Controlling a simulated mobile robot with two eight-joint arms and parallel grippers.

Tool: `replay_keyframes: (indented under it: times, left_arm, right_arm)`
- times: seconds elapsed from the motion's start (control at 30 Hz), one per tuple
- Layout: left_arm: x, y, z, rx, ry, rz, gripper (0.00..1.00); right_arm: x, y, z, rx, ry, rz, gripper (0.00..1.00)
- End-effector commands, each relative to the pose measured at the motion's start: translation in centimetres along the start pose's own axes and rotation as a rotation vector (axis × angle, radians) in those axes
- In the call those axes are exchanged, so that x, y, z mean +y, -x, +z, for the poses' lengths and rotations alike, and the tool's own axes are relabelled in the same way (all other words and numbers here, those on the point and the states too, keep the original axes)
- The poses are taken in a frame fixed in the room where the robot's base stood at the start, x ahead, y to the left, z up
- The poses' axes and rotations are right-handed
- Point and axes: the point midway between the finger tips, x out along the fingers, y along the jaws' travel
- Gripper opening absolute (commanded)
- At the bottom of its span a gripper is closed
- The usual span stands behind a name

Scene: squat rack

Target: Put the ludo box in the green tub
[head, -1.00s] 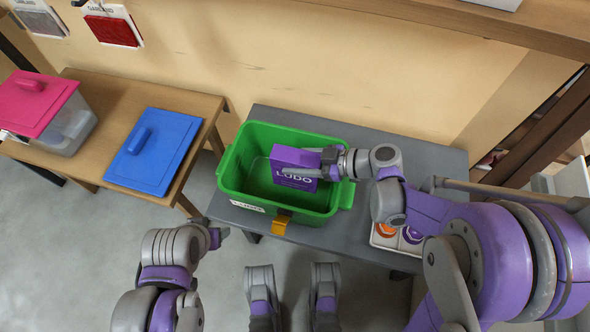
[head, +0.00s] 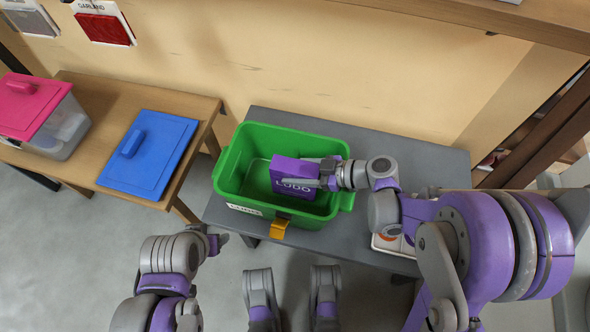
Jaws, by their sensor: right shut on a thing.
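The ludo box (head: 294,190) is purple with white LUDO lettering. It is inside the opening of the green tub (head: 231,158), which stands on a grey table. My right gripper (head: 318,174) is shut on the box's right part and reaches in over the tub's right side. Whether the box touches the tub's floor I cannot tell. My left gripper (head: 216,242) is in front of the tub, low and to its left, away from the box. Whether its jaws are open or shut does not show.
The grey table (head: 417,160) has bare room right of the tub. A partly hidden item (head: 392,246) lies under my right arm. A wooden table (head: 90,100) at the left holds a blue lid (head: 150,155) and a clear bin with a pink lid (head: 35,105).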

Motion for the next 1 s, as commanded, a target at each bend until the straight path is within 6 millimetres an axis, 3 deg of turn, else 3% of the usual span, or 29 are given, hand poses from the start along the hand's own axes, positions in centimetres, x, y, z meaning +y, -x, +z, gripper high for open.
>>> replay_keyframes:
  times: [0.1, 0.13, 0.3, 0.6, 0.77, 1.0]
  left_arm:
    - [0.0, -0.2, 0.1, -0.001, 0.0, 0.0, 0.62]
    - [0.0, -0.2, 0.1, -0.001, 0.0, 0.0, 0.62]
    - [0.0, -0.2, 0.1, -0.001, 0.0, 0.0, 0.62]
    - [0.0, -0.1, 0.0, 0.0, 0.0, 0.0, 0.62]
    - [0.0, 1.2, -0.3, 0.003, 0.0, 0.0, 0.62]
    - [0.0, 2.5, -0.6, 0.007, 0.0, 0.0, 0.62]
  right_arm:
    - [-0.3, -0.3, 0.5, -0.005, 0.0, -0.007, 0.0]
    - [-0.3, -0.3, 0.5, -0.007, 0.0, -0.007, 0.6]
    - [-0.4, -0.4, 0.6, -0.008, 0.0, -0.009, 0.86]
    - [-0.4, -0.5, 0.5, -0.008, 0.0, -0.012, 0.86]
    - [-0.4, 0.3, -0.9, -0.007, 0.0, -0.01, 0.86]
    - [-0.1, 6.1, -0.8, -0.007, -0.002, -0.001, 0.86]
